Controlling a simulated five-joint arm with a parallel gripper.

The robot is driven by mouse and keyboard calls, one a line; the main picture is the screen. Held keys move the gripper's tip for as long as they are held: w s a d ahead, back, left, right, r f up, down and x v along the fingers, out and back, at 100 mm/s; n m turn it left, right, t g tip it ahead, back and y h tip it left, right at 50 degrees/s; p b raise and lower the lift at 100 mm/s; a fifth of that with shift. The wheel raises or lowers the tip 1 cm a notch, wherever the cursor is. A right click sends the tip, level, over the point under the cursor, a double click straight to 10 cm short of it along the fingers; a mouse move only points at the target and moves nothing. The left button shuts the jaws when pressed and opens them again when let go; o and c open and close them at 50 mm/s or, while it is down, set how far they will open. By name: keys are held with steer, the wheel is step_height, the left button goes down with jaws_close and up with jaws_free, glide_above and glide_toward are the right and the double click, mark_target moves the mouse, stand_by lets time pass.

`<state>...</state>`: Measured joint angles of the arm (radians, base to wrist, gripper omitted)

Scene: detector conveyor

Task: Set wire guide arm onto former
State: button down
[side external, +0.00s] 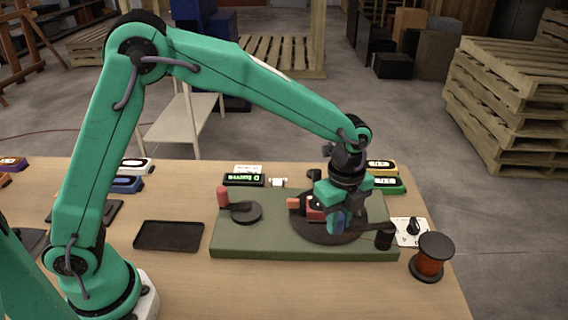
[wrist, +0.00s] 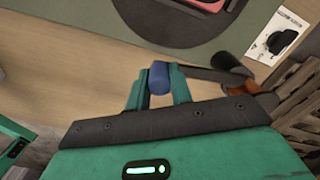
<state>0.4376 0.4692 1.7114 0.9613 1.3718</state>
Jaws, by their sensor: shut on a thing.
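My gripper (side external: 337,212) is shut on the blue handle (wrist: 159,77) of the wire guide arm, over the front right of the green board (side external: 270,247). The guide arm's dark bar (wrist: 205,74) runs right from my fingers to a dark round post (side external: 384,238) at the board's right end. The former, a red block with an orange end (side external: 294,203), sits on a dark disc (side external: 327,238). In the side view my gripper partly hides it. In the wrist view the disc (wrist: 165,20) lies beyond my fingers, with the handle apart from the red block (wrist: 203,3).
A copper wire spool (side external: 431,262) stands off the board's right end, beside a white card with a black knob (side external: 411,227). A crank with a red grip (side external: 223,197) is on the board's left. An empty black tray (side external: 169,236) lies left. Displays stand behind.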

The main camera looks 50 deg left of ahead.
steer(key=shift+w+a+r+m, duration=0.1)
steer(key=shift+w+a+m, duration=0.85)
steer(key=shift+m, duration=0.25)
steer(key=w+a+m, duration=0.1)
steer(key=w+m, duration=0.1)
steer(key=m, duration=0.1)
steer(key=shift+w+a, duration=0.35)
steer(key=shift+a, duration=0.05)
steer(key=shift+w+a+m, duration=0.25)
steer(key=shift+w+m, duration=0.6)
steer(key=shift+m, duration=0.1)
steer(key=shift+w+a+m, duration=0.25)
steer(key=shift+w+m, duration=0.55)
steer(key=shift+m, duration=0.15)
steer(key=c, duration=1.2)
jaws_free()
steer(key=shift+c, duration=0.2)
step_height(320, 180, up, 8)
